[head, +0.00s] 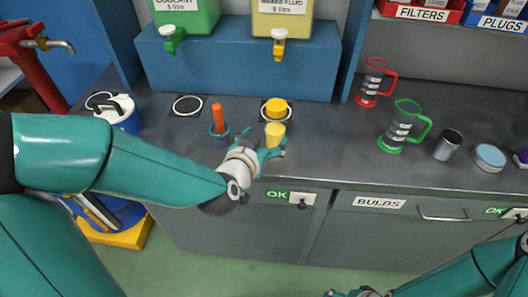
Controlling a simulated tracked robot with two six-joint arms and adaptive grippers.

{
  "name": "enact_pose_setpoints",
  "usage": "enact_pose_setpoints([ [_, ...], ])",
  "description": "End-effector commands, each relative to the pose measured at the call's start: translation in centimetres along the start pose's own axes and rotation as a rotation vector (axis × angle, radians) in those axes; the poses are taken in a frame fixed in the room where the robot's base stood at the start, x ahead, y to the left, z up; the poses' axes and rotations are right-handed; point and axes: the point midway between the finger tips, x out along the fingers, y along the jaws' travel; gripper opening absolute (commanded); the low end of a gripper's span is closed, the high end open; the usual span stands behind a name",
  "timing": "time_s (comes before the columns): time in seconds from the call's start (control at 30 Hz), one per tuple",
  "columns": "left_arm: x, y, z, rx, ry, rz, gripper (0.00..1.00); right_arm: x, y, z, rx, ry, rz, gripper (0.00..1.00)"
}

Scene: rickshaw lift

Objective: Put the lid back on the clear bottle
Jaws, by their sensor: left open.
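A round yellow lid-like piece (276,108) sits at the right black mat, within its white ring. A pale yellow cylinder (275,131) stands just in front of it, partly behind my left gripper. It may be the bottle, but I cannot tell; no other clear bottle shows plainly. My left gripper (264,147) is open near the bench's front edge, its fingers close to the cylinder. I cannot tell whether they touch it. My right gripper (350,293) is at the bottom edge, mostly cut off, and its jaws cannot be made out.
An orange stick (217,115) stands in a dark cup (219,134) left of the gripper. An empty ringed mat (187,105) lies behind it. Red (371,85) and green (401,127) jugs and a metal cup (448,145) stand right. A blue dispenser shelf (235,62) closes off the back.

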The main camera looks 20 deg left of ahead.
Motion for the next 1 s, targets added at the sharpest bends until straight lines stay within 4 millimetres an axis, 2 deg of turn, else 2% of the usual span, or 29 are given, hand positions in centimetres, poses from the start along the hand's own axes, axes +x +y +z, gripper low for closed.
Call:
enact_pose_setpoints([
  [0.03, -0.5, 0.1, 0.5, -0.003, 0.007, 0.003, 0.79, 1.2, 0.5, 0.0, 0.0, 0.0, 0.0, 0.78],
  [0.3, -3.1, 0.0, 0.3, 0.0, 0.005, -0.001, 0.79, 3.5, 1.3, 0.0, 0.0, 0.0, 0.0, 0.78],
  [0.53, -3.9, 0.1, 0.2, -0.002, -0.002, 0.003, 0.79, 3.9, 1.4, -0.1, 0.0, 0.001, 0.0, 0.78],
  [1.0, -4.0, 0.0, 0.2, -0.002, -0.002, 0.003, 0.79, 3.8, 1.4, -0.1, 0.0, 0.001, 0.0, 0.78],
])
